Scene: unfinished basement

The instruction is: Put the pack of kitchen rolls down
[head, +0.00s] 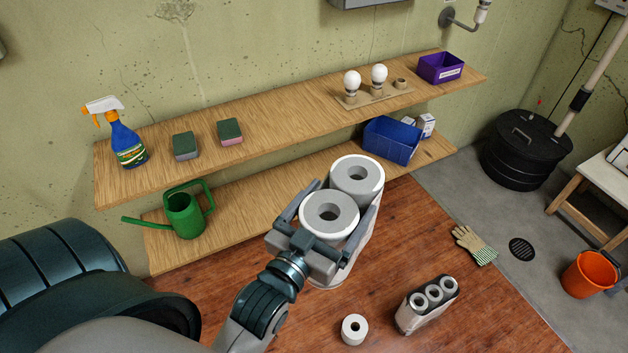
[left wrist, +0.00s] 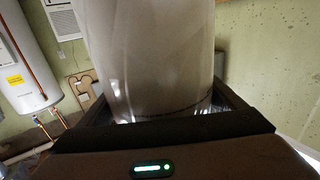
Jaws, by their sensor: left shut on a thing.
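The pack of kitchen rolls (head: 368,178), two large white rolls standing upright side by side, is in the middle of the head view. My left gripper (head: 346,192) is shut on it, with one finger along each side near the top. In the left wrist view the pack (left wrist: 155,60) fills the middle between the fingers, with shiny wrap near its lower part. The pack is over the red-brown wooden table (head: 390,262); its lower end is partly hidden by my gripper, and I cannot tell whether it touches the table. My right gripper is not in view.
A smaller pack of rolls (head: 427,303) and a single roll (head: 354,329) stand on the table in front, with a work glove (head: 474,245) to the right. Behind, the lower shelf holds a green watering can (head: 184,215) and a blue bin (head: 390,140).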

